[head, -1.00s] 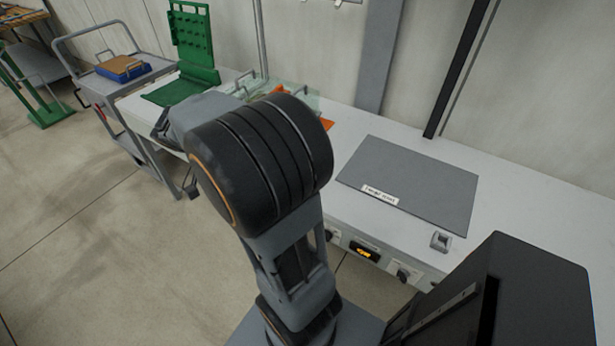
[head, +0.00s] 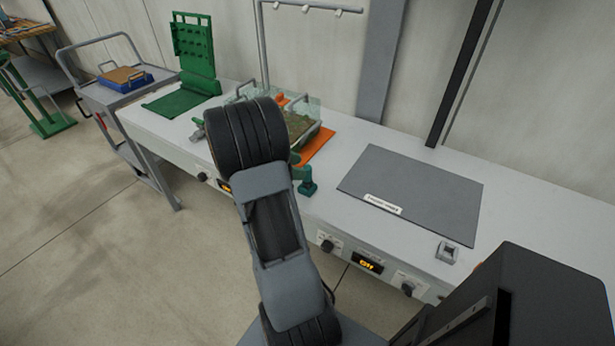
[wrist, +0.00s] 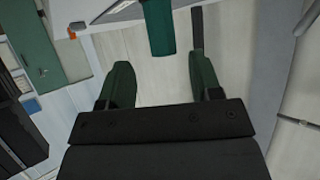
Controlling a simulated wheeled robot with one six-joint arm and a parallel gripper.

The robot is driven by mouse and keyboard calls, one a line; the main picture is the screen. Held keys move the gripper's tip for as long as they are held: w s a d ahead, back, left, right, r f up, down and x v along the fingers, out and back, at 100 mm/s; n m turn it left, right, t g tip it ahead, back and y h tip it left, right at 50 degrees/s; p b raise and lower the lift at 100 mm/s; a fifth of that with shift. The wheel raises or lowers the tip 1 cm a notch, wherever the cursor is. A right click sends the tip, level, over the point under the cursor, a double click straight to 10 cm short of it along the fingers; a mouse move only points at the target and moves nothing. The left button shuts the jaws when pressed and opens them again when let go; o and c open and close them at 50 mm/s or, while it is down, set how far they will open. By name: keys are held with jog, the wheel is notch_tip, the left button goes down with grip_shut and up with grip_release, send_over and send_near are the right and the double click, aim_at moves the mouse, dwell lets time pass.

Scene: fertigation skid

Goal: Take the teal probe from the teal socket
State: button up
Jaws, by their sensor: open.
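A teal piece (head: 308,187) stands at the bench's front edge in the head view, just right of my arm. A teal block (wrist: 160,28) also hangs into the top of the wrist view. I cannot tell which part is the probe and which the socket. My gripper (wrist: 159,62) is open, with two dark green fingers spread and nothing between them. The block's near end lies just ahead of the gap between the fingertips. In the head view my arm hides most of the gripper.
A clear-walled tray (head: 318,131) with an orange mat (head: 318,150) lies behind my arm. A grey mat (head: 415,190) and a small grey block (head: 447,252) are to the right. A green stand (head: 195,55) and a grey cart (head: 105,90) are to the left. A hook rail (head: 305,6) rises behind.

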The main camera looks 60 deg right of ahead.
aim_at(307, 180)
jog(key=shift+p+x, duration=0.7)
jog(key=shift+x, duration=2.35)
jog(key=shift+w+d, duration=0.1)
jog(key=shift+w, duration=0.1)
jog(key=c, duration=1)
jog(key=shift+r, duration=0.1)
